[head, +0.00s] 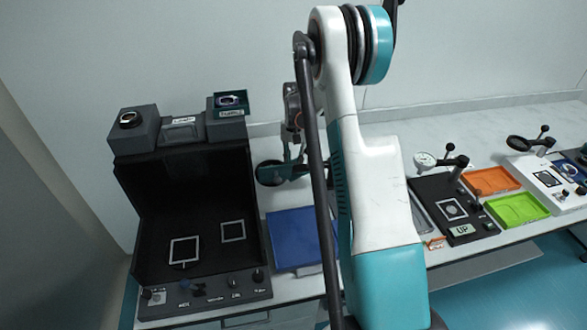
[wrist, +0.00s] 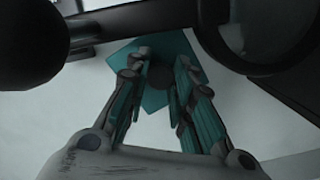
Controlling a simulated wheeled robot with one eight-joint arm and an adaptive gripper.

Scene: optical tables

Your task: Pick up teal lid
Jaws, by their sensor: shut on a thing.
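The teal lid (wrist: 178,47) shows in the wrist view as a flat, angular teal plate with a dark round knob in its middle. My gripper (wrist: 161,72) has its fingers on either side of the knob and is shut on the lid. In the head view my gripper (head: 293,158) is behind and left of my arm, above the table near the back. Whether the lid touches anything below is hidden.
In the wrist view a dark bar with a round lens (wrist: 262,30) and a dark ball (wrist: 30,45) lie close to the fingers. In the head view a black viewing box (head: 190,190) stands left, a blue panel (head: 293,238) in front, and orange (head: 491,181) and green (head: 517,209) trays right.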

